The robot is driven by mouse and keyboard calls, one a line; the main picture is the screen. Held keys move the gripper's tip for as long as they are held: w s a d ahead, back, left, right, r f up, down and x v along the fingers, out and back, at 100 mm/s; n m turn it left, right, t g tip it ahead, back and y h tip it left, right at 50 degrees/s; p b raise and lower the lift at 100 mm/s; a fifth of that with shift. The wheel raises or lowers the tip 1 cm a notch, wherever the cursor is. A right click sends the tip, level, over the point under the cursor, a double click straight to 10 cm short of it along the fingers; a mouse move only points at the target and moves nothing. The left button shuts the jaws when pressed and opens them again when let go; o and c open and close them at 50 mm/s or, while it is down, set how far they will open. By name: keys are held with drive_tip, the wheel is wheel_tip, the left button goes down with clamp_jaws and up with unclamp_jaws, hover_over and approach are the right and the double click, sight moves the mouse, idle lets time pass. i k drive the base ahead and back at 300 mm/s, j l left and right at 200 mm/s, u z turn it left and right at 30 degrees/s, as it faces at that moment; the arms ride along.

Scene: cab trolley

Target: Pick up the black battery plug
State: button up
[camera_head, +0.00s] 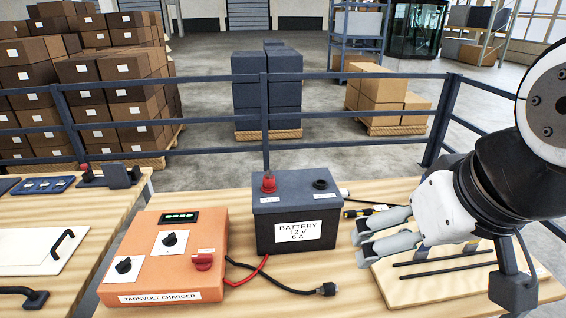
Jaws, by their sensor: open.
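A black plug (327,289) lies on the wooden table at the end of a black cable, in front of the battery. The cable runs left to the orange charger (170,255). The grey battery (291,215), labelled 12 V 6 A, stands upright behind the plug; a red terminal piece (269,183) and a black one (320,184) are on its top. My gripper (361,245) is open and empty, to the right of the battery, with its fingers pointing left. It is above and to the right of the black plug, apart from it.
A wooden board with black rods (440,262) lies under my gripper. Other cable ends (358,212) lie right of the battery, partly hidden by my fingers. A second table with a white lidded panel (40,250) stands at left. A dark railing (350,149) runs behind.

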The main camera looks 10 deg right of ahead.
sight(328, 289)
drive_tip(key=i+j, duration=0.1)
drive_tip(key=i, duration=0.25)
drive_tip(key=k+l+u, duration=0.1)
drive_tip(key=l+u, duration=0.3)
drive_tip(key=k+l+u, duration=0.1)
drive_tip(key=l+u, duration=0.25)
drive_tip(key=k+l+u, duration=0.15)
drive_tip(key=u, duration=0.25)
